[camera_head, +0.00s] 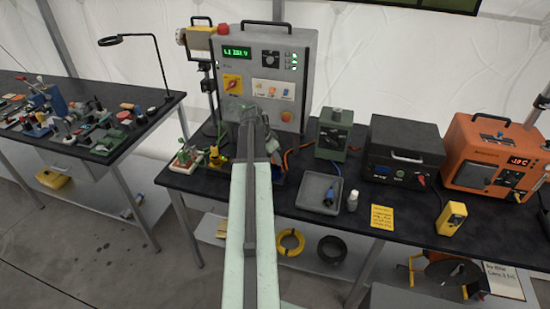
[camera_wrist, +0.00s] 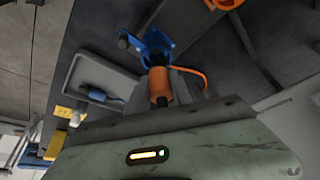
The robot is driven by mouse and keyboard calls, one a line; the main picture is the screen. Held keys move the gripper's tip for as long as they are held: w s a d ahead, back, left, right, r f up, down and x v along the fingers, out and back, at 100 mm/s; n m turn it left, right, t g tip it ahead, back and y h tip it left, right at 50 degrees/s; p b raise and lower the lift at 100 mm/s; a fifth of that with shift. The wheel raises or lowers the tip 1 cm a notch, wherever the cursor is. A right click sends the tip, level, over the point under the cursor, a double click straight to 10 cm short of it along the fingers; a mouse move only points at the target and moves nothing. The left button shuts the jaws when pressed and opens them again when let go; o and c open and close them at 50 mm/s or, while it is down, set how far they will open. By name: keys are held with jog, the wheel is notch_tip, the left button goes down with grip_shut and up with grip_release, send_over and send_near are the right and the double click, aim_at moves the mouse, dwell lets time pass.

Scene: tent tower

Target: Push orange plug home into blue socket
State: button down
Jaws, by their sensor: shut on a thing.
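In the wrist view the orange plug (camera_wrist: 159,84) is in my gripper (camera_wrist: 160,100), which is shut on it. The plug points at the blue socket (camera_wrist: 154,42), a blue bracket with a dark round opening. The plug's front end is at the socket's dark ring and roughly in line with it. I cannot tell how deep it sits. An orange cable (camera_wrist: 196,73) shows beside the plug. In the head view my gripper (camera_head: 246,112) is in front of the grey panel unit, and my arm hides the plug and most of the socket area.
A grey tray (camera_head: 305,199) with a blue connector (camera_head: 328,195) lies right of my arm. A green box (camera_head: 334,133), a black case (camera_head: 403,150) and an orange unit (camera_head: 487,160) stand further right. The grey panel unit (camera_head: 267,72) stands behind.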

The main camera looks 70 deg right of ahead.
jog(key=shift+f, duration=0.15)
jog(key=shift+f+b, duration=0.35)
jog(key=shift+b, duration=0.15)
jog(key=shift+f+b, duration=0.9)
jog(key=c, duration=1.1)
grip_release()
jog(key=shift+o, duration=0.2)
jog(key=p+v, duration=0.7)
jog(key=v, duration=0.1)
